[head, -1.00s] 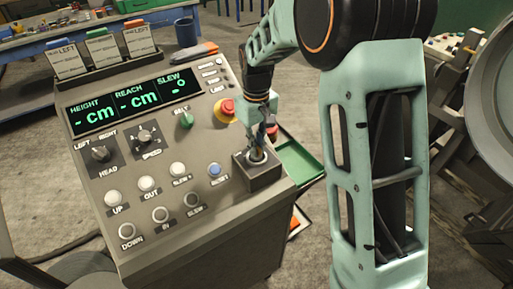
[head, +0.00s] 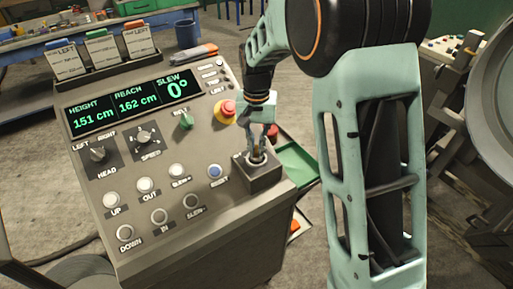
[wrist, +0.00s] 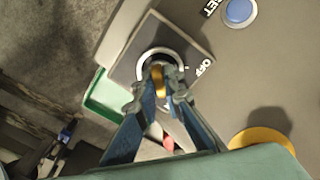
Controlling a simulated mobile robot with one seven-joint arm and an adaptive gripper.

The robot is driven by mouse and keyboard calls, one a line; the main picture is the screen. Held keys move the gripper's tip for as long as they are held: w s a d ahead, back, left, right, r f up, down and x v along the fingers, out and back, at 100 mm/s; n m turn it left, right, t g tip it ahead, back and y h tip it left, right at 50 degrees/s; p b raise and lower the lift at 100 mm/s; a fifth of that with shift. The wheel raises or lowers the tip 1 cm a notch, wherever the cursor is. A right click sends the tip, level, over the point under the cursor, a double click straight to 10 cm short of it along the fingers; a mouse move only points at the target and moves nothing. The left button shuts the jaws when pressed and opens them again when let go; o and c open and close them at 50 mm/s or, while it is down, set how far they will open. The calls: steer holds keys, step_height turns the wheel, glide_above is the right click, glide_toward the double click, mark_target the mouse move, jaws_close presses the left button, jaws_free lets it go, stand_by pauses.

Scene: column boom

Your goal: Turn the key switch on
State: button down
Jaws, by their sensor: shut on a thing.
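The key switch (head: 264,177) is a dark square box with a round lock at the lower right of the grey console. In the wrist view its plate (wrist: 124,66) shows the word OFF beside the lock. My gripper (head: 257,156) is at the lock from above. In the wrist view my gripper (wrist: 160,82) has its two fingers closed on the brass-coloured key (wrist: 157,78), which stands in the lock. The fingers hide part of the key and lock. The console display (head: 130,105) is lit and reads height 151 cm, reach 162 cm, slew 0°.
A red emergency button (head: 228,108) on a yellow ring and a blue reset button (head: 214,171) are close to the switch. Several white buttons and knobs cover the console. A green tray (head: 298,163) sits beyond the console's right side.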

mark_target(256, 147)
stand_by(0.4)
steer(key=c, duration=2)
jaws_free()
steer(key=shift+c, duration=0.2)
step_height(256, 147, up, 12)
steer(key=shift+r, duration=0.15)
